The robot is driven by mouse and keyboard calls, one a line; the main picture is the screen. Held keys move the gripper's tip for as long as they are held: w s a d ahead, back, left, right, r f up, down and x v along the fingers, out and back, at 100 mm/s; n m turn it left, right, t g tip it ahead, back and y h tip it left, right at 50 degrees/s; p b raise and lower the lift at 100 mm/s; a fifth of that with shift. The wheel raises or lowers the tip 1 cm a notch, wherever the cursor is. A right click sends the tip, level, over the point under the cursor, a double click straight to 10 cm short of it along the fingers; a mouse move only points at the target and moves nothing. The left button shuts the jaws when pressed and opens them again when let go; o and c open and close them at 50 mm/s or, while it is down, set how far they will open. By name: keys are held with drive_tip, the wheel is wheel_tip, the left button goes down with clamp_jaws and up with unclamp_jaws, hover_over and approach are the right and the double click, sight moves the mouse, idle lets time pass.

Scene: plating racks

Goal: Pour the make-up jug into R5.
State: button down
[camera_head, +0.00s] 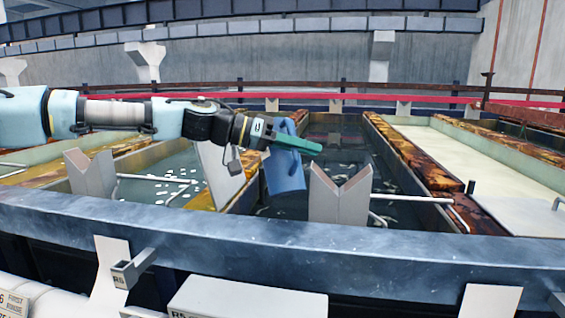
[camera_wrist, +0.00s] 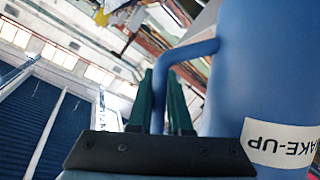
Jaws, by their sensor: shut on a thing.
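The blue make-up jug (camera_head: 285,174) hangs in my gripper (camera_head: 310,146) over the dark-liquid tank (camera_head: 342,132) in the middle of the head view. It looks close to upright, perhaps slightly tilted. In the wrist view the jug (camera_wrist: 262,70) fills the right side, with a white "MAKE-UP" label upside down. My gripper's green fingers (camera_wrist: 160,85) are shut on its blue handle (camera_wrist: 187,52). The jug's mouth and contents cannot be made out.
A blue-grey rail (camera_head: 400,250) runs across the front. A V-notched grey post (camera_head: 340,194) stands just right of the jug, and another (camera_head: 90,174) stands at left. A pale panel (camera_head: 218,172) leans left of the jug. A tank of pale liquid (camera_head: 470,155) lies at right.

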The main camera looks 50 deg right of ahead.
drive_tip(key=shift+r, duration=0.2)
drive_tip(key=shift+w+d+r+n+g+p, duration=0.15)
drive_tip(key=shift+r+n+g+p, duration=0.25)
drive_tip(key=shift+n+p, duration=0.4)
drive_tip(key=shift+f, duration=0.1)
idle(1.1)
drive_tip(key=shift+w+d+r+n+g+p, duration=0.1)
drive_tip(key=shift+w+r+n+g+p, duration=0.25)
drive_tip(key=shift+n+g+p, duration=0.25)
drive_tip(key=shift+b, duration=0.35)
idle(0.7)
